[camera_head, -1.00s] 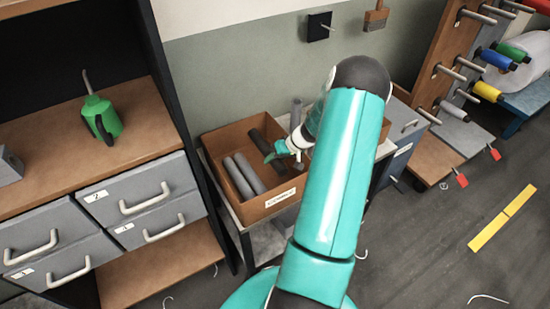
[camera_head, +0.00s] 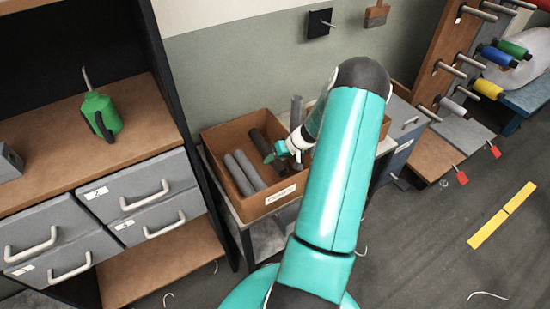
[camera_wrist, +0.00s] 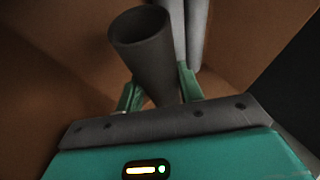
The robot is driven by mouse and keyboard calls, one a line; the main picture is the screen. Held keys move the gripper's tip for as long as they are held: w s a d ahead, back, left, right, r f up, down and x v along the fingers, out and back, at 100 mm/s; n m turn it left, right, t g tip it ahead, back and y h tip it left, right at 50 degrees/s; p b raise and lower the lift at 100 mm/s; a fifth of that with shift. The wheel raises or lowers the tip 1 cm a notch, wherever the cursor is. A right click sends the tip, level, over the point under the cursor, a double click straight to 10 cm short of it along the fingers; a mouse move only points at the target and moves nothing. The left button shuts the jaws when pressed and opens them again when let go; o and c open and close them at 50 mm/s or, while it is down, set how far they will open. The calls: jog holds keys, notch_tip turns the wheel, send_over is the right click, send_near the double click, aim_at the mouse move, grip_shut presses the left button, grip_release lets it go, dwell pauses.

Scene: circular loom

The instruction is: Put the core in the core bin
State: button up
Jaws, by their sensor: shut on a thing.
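A dark grey tubular core (camera_wrist: 150,50) stands between my gripper's two green fingers in the wrist view, its open end towards the camera. My gripper (camera_wrist: 160,92) is shut on this core. In the head view my gripper (camera_head: 283,152) is at the right part of an open brown bin (camera_head: 225,132) with a white front label too small to read. A grey tube (camera_head: 296,109) stands upright behind the gripper, its lower part hidden; I cannot tell whether it is the held core.
A drawer cabinet (camera_head: 140,198) with a green can (camera_head: 98,116) on top stands left. A grey cabinet (camera_head: 402,130) is right of the bin. A peg rack (camera_head: 445,80) with coloured spools stands far right. The floor with a yellow strip (camera_head: 502,215) is mostly clear.

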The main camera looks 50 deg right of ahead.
jog(key=shift+s+f, duration=0.1)
jog(key=shift+f, duration=0.55)
jog(key=o, duration=1.2)
jog(key=shift+s+d, duration=0.1)
jog(key=shift+c, duration=0.2)
jog(key=v, duration=1.3)
jog(key=shift+r, duration=0.45)
